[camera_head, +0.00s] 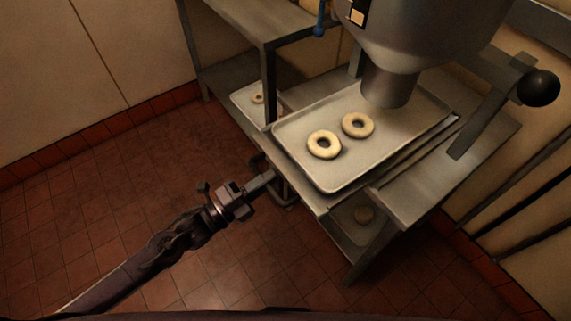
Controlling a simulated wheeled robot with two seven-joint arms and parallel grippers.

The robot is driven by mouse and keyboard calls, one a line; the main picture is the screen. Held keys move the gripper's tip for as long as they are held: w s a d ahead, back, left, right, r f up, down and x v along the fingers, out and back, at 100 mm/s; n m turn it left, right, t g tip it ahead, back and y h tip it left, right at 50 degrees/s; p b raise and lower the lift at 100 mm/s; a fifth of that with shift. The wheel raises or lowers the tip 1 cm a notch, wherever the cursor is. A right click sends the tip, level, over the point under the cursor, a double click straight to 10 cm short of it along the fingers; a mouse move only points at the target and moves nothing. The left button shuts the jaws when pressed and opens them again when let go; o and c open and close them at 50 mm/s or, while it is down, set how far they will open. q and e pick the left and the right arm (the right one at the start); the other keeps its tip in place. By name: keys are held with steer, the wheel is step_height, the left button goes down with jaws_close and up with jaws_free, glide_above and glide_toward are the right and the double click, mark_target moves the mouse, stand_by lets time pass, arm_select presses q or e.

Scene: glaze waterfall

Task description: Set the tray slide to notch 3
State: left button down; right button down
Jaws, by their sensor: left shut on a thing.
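The tray (340,176) lies on the metal stand under the glaze machine, with two pale ring doughnuts (324,145) on it. The slide (405,152) shows as dark rails along the tray's right edge. A dark handle (286,192) sticks out at the stand's left front corner, below the tray. My left gripper (268,178) comes in from the lower left and is shut on this handle. The jaws partly hide the grip. Notch marks cannot be made out. My right gripper is not in view.
The glaze machine's hopper and spout (388,86) hang close over the tray. A lever with a black knob (538,88) juts out at right. A shelf unit (225,75) stands behind. The tiled floor (110,170) at left is clear.

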arm_select(q)
steer(key=v, duration=0.4)
steer(key=shift+r, duration=0.35)
steer(key=c, duration=1.5)
jaws_free()
steer(key=shift+s+a, duration=0.1)
steer(key=shift+a, duration=0.05)
steer(key=v, duration=0.7)
steer(key=shift+s+a, duration=0.2)
steer(key=shift+f, duration=0.1)
